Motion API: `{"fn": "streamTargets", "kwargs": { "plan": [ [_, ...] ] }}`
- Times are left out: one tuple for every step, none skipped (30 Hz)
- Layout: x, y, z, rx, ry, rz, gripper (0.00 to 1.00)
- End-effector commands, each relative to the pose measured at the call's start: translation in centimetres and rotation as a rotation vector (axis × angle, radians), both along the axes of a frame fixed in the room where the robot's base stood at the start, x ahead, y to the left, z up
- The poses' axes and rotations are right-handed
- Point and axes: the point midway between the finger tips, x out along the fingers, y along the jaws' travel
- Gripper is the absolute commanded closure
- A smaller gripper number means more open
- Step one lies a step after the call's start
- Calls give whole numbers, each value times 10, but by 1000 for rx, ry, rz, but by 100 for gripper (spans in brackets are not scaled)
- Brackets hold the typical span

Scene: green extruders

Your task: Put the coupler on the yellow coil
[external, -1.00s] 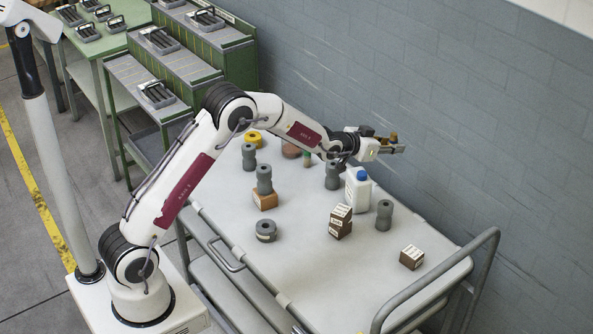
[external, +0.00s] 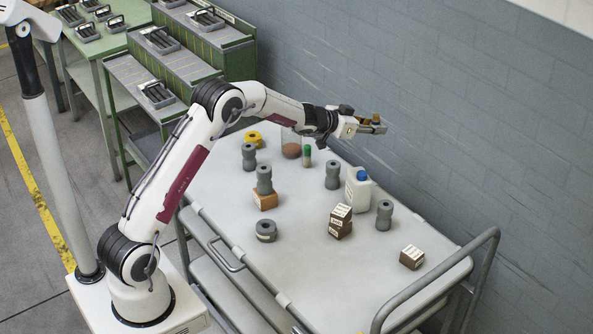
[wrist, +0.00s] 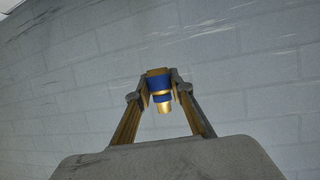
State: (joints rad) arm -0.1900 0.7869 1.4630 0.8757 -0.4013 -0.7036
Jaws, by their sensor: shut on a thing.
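My gripper (external: 379,124) is raised above the far side of the cart, close to the grey wall, and points to the right. It is shut on the coupler (wrist: 160,90), a brass piece with blue bands, seen between the fingertips in the wrist view. In the external view the coupler (external: 376,118) is a small brownish-gold shape at the fingers. The yellow coil (external: 253,138) lies flat at the far left end of the cart top, well apart from my gripper. The wrist view shows only the wall behind the coupler, not the coil.
The cart top (external: 300,240) holds several grey spools (external: 384,214), one on a cardboard box (external: 265,201). A white bottle with blue cap (external: 358,188), dark boxes (external: 340,222), a green-capped tube (external: 307,155) and a brown round thing (external: 291,150) also stand there. The wall (external: 470,120) is near.

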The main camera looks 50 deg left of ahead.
Motion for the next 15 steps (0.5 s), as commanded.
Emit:
{"fn": "streamTargets", "kwargs": {
  "plan": [
    [0, 9, 1, 1, -2, -3, 100],
    [1, 13, 1, 1, -3, -5, 100],
    [1, 18, 2, 0, -3, -9, 100],
    [0, 22, 1, 1, -2, -12, 100],
    [0, 27, 1, 1, -1, -13, 100],
    [0, 33, 1, 1, -2, -19, 100],
    [0, 38, 1, 1, -3, -22, 100],
    [-1, 43, 1, 1, -2, -24, 100],
    [-1, 51, 0, 0, -1, -27, 100],
    [-2, 56, 0, 0, -1, -30, 100],
    [-3, 62, 0, 1, -2, -34, 100],
    [-4, 71, -1, 1, -2, -38, 100],
    [-5, 78, -1, 0, -1, -40, 100],
    [-6, 86, -2, 0, -2, -43, 100],
    [-8, 96, -3, 0, -1, -47, 100]
  ]
}}
